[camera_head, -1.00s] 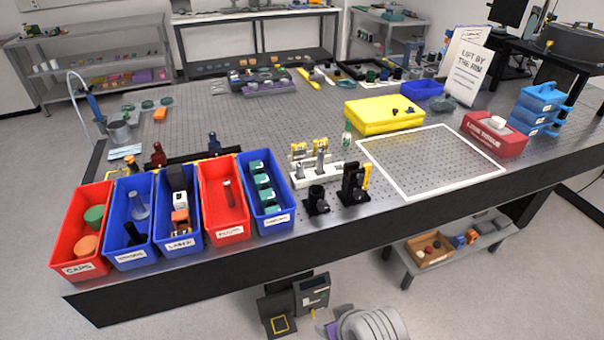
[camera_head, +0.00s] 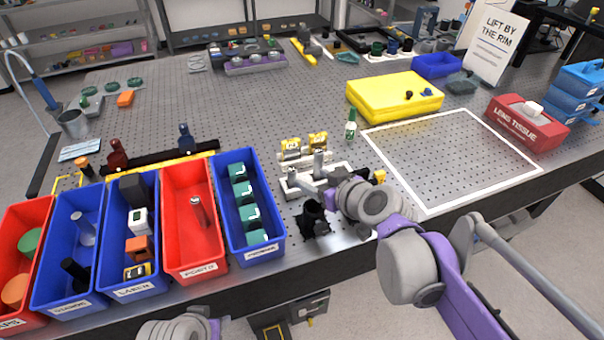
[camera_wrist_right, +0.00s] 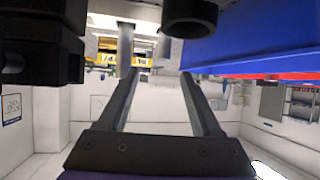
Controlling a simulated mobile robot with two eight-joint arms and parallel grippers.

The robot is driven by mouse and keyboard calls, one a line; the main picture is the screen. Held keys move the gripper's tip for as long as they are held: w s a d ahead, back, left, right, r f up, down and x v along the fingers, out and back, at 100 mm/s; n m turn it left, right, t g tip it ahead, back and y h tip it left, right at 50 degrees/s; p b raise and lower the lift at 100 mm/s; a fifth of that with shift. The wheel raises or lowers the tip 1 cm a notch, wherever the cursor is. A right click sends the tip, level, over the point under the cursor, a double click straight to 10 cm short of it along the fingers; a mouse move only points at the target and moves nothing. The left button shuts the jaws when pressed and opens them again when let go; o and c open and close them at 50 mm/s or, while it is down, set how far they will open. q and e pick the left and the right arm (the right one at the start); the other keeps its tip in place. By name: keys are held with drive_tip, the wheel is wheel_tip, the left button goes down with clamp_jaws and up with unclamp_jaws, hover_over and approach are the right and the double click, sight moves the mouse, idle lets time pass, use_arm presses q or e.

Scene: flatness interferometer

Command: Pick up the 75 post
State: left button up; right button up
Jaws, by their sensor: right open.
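A white rack (camera_head: 298,187) stands on the perforated table, with upright grey metal posts and yellow number labels (camera_head: 317,141) behind them. One post (camera_head: 319,163) shows at the rack's right side. I cannot read clearly which label says 75. My right gripper (camera_head: 318,186) reaches in from the right, low beside the rack, and partly hides it. In the right wrist view its two fingers (camera_wrist_right: 158,78) are apart with nothing held between them. A grey post (camera_wrist_right: 126,48) stands just beyond the left finger, near a yellow label (camera_wrist_right: 139,61). My left gripper is not in view.
A black holder (camera_head: 314,218) stands close in front of the rack. A small green bottle (camera_head: 350,128) and yellow case (camera_head: 392,97) are behind. The white-framed area (camera_head: 450,155) is clear.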

sight(295, 172)
drive_tip(key=x, duration=0.9)
drive_tip(key=shift+a+f+b, duration=0.1)
drive_tip(key=shift+a+b, duration=0.25)
drive_tip(key=shift+b, duration=0.05)
drive_tip(key=shift+s, duration=0.1)
clamp_jaws()
